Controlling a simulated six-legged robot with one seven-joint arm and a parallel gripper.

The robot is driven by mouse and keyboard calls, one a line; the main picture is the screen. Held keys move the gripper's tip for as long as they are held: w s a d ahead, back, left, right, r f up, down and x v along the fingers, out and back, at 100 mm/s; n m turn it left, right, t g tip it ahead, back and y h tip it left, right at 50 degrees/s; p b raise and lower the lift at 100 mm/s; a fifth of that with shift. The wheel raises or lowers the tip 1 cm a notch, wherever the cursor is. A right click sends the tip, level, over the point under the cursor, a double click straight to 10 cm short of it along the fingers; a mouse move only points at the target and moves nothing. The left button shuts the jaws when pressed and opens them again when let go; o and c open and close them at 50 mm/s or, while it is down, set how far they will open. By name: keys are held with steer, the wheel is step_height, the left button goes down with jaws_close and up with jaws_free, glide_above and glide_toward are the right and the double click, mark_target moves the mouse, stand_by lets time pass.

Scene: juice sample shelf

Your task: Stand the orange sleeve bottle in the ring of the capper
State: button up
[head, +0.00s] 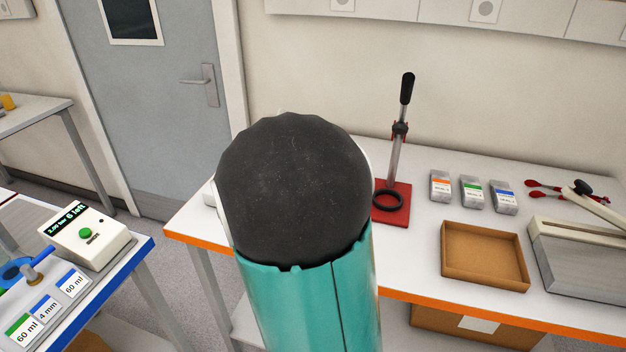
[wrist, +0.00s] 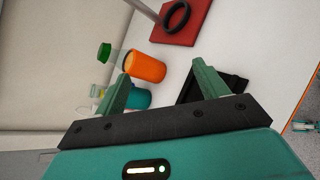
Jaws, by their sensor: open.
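The orange sleeve bottle (wrist: 146,67) shows in the wrist view, apparently upright on the white table, with a clear neck and a green top. My gripper (wrist: 160,74) is open and empty. Its fingers point toward the bottle, which lies beyond the left fingertip. The capper has a red base (head: 402,212), a black ring (head: 388,201) and a post with a black handle (head: 407,88). Its ring (wrist: 175,15) also shows at the top of the wrist view, with nothing seen in it. In the head view, my arm hides the bottle.
A teal-sleeved bottle (wrist: 138,98) stands close beside the orange one, partly behind my left finger. A dark object (wrist: 232,86) lies near my right finger. Right of the capper are small labelled boxes (head: 474,192), a brown tray (head: 486,282) and a grey device (head: 580,262).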

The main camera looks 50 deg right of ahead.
steer(key=w+d+f+n+t+h, duration=0.1)
steer(key=w+d+n, duration=0.1)
steer(key=d+n, duration=0.1)
steer(key=w+d+f+n+t+h, duration=0.1)
steer(key=w+d+f+n+h, duration=0.1)
steer(key=d+n, duration=0.2)
steer(key=w+d+f+n+t+h, duration=0.1)
steer(key=w+d+f+n+t, duration=0.1)
steer(key=d+n, duration=0.1)
steer(key=shift+d+f+n, duration=0.15)
steer(key=shift+d+n, duration=0.1)
steer(key=shift+n, duration=0.15)
steer(key=shift+w+d, duration=0.25)
steer(key=shift+d, duration=1.25)
steer(key=shift+w+d, duration=0.25)
steer(key=shift+d, duration=1.25)
steer(key=shift+w+d, duration=0.25)
steer(key=shift+d, duration=1.25)
